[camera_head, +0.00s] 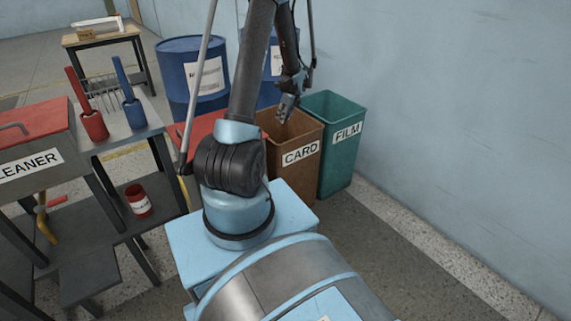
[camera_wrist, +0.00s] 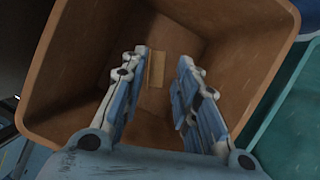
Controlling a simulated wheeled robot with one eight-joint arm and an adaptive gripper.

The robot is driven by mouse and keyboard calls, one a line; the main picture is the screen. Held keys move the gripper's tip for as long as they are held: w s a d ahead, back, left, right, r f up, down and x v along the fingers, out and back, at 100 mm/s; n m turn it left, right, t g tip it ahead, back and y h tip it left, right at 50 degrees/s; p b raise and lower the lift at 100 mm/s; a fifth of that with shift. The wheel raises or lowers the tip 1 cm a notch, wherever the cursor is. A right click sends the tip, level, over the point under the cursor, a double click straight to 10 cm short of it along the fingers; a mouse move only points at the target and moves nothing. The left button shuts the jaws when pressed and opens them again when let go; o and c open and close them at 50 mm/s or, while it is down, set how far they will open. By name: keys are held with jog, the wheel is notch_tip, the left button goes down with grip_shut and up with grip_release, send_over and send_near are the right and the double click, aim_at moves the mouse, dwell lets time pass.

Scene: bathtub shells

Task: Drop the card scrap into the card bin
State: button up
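The card bin (camera_head: 300,154) is a brown open-topped bin labelled CARD. Its inside fills most of the wrist view (camera_wrist: 250,60). My gripper (camera_head: 286,108) is over the bin's mouth, pointing down into it. In the wrist view my gripper (camera_wrist: 162,58) has its two fingers apart, with a clear gap between them. The card scrap (camera_wrist: 155,70) is a small tan piece seen between the fingertips, nearer the left one, which covers part of its edge. It appears to lie down inside the bin, apart from the fingers. The scrap cannot be made out in the head view.
A green bin (camera_head: 342,150) labelled FILM stands right beside the card bin, near the wall. Blue drums (camera_head: 190,75) stand behind. A bench (camera_head: 128,135) with a red cup and a blue cup stands at left, with a red-lidded CLEANER box (camera_head: 30,150).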

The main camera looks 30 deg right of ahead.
jog(key=shift+r, duration=0.15)
jog(key=v, duration=1.1)
jog(key=shift+r, duration=0.3)
jog(key=shift+s, duration=0.15)
jog(key=s+a+r+n+g, duration=0.15)
jog(key=a+r+n, duration=0.3)
jog(key=a, duration=0.55)
jog(key=s+a+r+n, duration=0.3)
jog(key=a+n, duration=0.2)
jog(key=a, duration=0.5)
jog(key=s+a+r+n, duration=0.2)
jog(key=a+r+n, duration=0.25)
jog(key=a, duration=0.55)
jog(key=s+a+f+n, duration=0.3)
jog(key=s+a+n, duration=0.5)
jog(key=s+n, duration=0.1)
jog(key=s+a+f+n+h, duration=0.1)
jog(key=s+a+f+n, duration=0.3)
jog(key=s+a+n, duration=0.3)
jog(key=s+n, duration=0.2)
jog(key=s, duration=0.2)
jog(key=shift+s+a+h, duration=0.25)
jog(key=shift+a+h, duration=0.05)
jog(key=shift+a, duration=0.1)
